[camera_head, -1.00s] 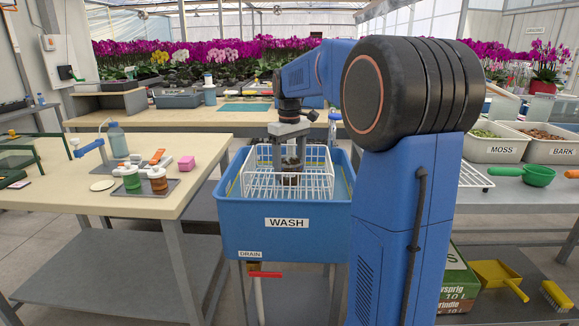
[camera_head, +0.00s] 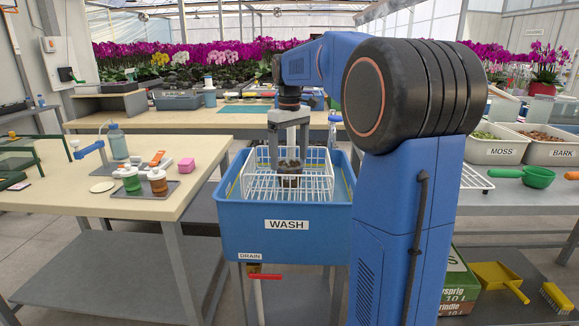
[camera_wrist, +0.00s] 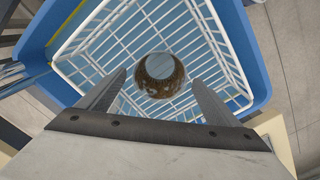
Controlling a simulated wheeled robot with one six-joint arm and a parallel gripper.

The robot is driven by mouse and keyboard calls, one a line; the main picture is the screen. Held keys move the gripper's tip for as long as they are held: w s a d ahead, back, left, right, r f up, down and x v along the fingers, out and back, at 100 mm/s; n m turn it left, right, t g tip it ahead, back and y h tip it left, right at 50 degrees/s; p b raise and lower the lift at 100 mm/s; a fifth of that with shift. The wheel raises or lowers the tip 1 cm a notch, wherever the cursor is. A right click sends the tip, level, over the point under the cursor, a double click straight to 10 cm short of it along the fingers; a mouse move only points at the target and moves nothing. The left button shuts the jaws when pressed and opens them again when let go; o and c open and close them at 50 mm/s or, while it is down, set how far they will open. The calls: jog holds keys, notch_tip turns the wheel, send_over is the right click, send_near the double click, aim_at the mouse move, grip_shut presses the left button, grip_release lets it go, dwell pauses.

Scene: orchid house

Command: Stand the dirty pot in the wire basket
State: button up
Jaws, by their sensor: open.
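The dirty pot (camera_head: 290,181), small and brown-stained, stands in the white wire basket (camera_head: 331,172) and looks upright. The basket sits in the blue tub marked WASH (camera_head: 240,235). In the wrist view the pot (camera_wrist: 152,90) shows its round mouth from above, with basket wires around it. My gripper (camera_head: 288,158) is above the pot, its fingers pointing down. In the wrist view the two fingers (camera_wrist: 159,76) are spread apart, one on each side of the pot, with gaps to it. The pot's foot is partly hidden by basket wires in the head view.
Left is a bench (camera_head: 190,143) with jars on a dark tray, a bottle and a pink block. Right is a bench with MOSS (camera_head: 493,150) and BARK (camera_head: 549,153) bins and a green scoop (camera_head: 538,175). The basket around the pot looks empty.

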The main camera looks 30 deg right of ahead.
notch_tip(320, 180, up, 8)
jog(key=s+a+f+t, duration=0.1)
jog(key=s+a+f, duration=0.15)
jog(key=s, duration=0.25)
jog(key=s+a+f+m+t, duration=0.1)
jog(key=s+a+f, duration=0.1)
jog(key=s+a, duration=0.3)
jog(key=s+a+f, duration=0.3)
jog(key=s, duration=0.3)
jog(key=s+a+f+m+t, duration=0.1)
jog(key=s+a+f, duration=0.4)
jog(key=s+f, duration=1)
jog(key=shift+s+f+t, duration=0.25)
jog(key=shift+s+t, duration=0.25)
jog(key=shift+t, duration=0.4)
